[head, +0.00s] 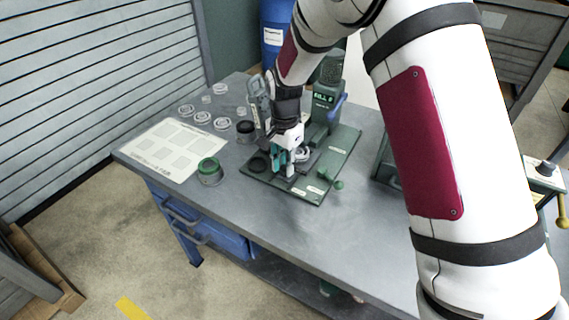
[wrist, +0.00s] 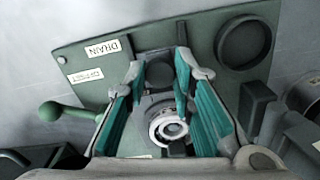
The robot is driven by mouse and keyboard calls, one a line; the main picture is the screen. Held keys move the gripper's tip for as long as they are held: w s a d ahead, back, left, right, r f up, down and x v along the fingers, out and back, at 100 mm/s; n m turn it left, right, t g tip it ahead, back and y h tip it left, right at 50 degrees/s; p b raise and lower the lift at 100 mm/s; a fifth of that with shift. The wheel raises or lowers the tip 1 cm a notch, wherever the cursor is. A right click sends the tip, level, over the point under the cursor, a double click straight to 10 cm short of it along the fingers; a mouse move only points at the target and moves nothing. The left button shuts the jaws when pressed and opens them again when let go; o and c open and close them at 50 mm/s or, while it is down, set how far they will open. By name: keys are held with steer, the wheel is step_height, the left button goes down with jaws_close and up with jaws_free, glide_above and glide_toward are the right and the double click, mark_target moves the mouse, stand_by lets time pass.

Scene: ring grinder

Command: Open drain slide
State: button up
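The grinder's green base plate (head: 330,155) lies on the bench, and it fills the middle of the wrist view (wrist: 80,55). A white DRAIN label (wrist: 102,48) sits near its edge, beside a smaller label. A green ball knob (wrist: 50,111) sticks out at the plate's side; it also shows in the head view (head: 338,184). I cannot tell which part is the drain slide. My gripper (wrist: 164,72) is low over the plate, its teal-padded fingers apart. A dark grey part shows between the fingertips; contact is unclear. A pale ring (wrist: 170,126) sits further back between the fingers.
The grinder column (head: 327,95) with a display and blue lever stands behind my gripper. A round dark recess (wrist: 243,42) is in the plate. A green-rimmed cup (head: 209,172), a white sheet (head: 158,150) and several rings lie left. The bench's front right is clear.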

mark_target(279, 184)
jaws_close()
steer(key=s+a, duration=0.1)
steer(key=s+p, duration=0.1)
steer(key=shift+s+a+r, duration=0.1)
steer(key=shift+s+a, duration=0.25)
steer(key=shift+a, duration=0.05)
steer(key=shift+w, duration=0.1)
steer(key=o, duration=0.9)
jaws_free()
step_height(279, 184, up, 12)
steer(key=shift+f, duration=0.1)
steer(key=shift+d, duration=0.1)
